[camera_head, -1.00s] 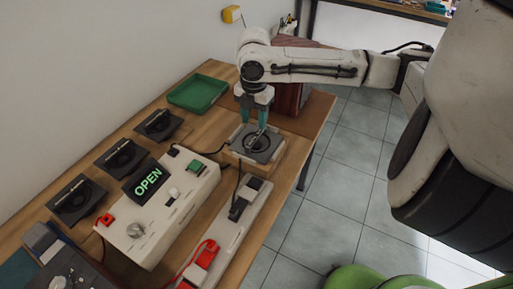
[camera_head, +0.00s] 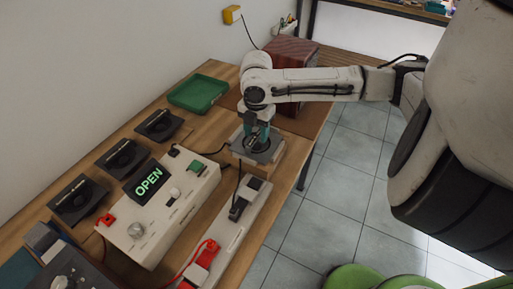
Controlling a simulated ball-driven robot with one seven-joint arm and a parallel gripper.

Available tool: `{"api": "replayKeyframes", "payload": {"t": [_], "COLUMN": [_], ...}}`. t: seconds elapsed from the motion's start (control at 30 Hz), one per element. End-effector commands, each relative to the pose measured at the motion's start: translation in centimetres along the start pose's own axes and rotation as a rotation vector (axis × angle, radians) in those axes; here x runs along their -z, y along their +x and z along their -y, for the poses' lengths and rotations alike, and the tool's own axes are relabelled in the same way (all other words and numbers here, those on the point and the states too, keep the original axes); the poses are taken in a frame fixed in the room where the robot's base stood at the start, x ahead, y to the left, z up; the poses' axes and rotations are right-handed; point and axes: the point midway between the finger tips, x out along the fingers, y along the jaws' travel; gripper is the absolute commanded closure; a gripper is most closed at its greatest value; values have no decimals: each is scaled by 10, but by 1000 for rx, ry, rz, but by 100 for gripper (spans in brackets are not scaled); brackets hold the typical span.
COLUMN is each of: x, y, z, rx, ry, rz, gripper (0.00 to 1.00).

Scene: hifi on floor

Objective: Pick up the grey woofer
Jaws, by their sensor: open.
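A dark grey square plate with a round woofer (camera_head: 269,154) sits on a light wooden block on the table. My gripper (camera_head: 257,138) points down over it, teal fingers open, with the tips at or just above the plate. The fingers and wrist hide much of the round centre, and I cannot tell whether they touch it.
A green tray (camera_head: 198,93) stands at the back left. A white control box (camera_head: 160,218) with an OPEN display and a power strip (camera_head: 233,222) with cables lie in front of the gripper. A reddish-brown wooden box (camera_head: 297,52) stands behind the arm.

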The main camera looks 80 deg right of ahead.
Motion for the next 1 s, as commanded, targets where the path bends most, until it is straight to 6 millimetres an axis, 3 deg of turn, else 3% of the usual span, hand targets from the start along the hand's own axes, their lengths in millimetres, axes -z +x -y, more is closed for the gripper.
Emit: {"api": "replayKeyframes", "payload": {"t": [0.47, 1.0], "x": [0, 0], "y": [3, 3], "z": [0, 0], "rx": [1, 1], "ry": [1, 0], "rz": [-1, 0], "gripper": [53, 100]}}
